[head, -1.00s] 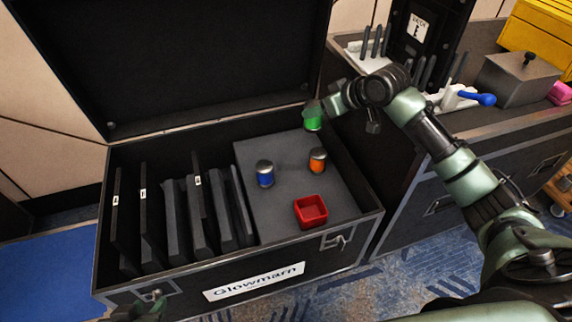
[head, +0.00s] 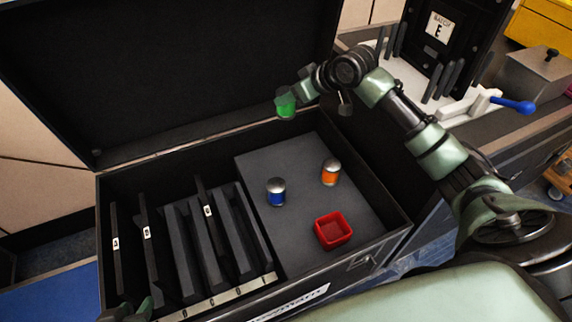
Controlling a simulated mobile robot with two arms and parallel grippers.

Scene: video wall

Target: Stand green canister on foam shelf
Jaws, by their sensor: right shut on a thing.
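The green canister (head: 286,107) is held in my right gripper (head: 289,93), above the back part of the foam shelf (head: 300,216) and near the case's rear edge. The gripper's fingers are mostly hidden by its own body and the canister. The foam shelf is the flat dark grey surface in the right part of the open black case.
A red open box (head: 333,233) sits at the front right of the shelf. Dark upright panels (head: 198,246) fill slots at the case's left. The raised lid (head: 170,70) stands behind. The shelf's back and front-left areas are clear.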

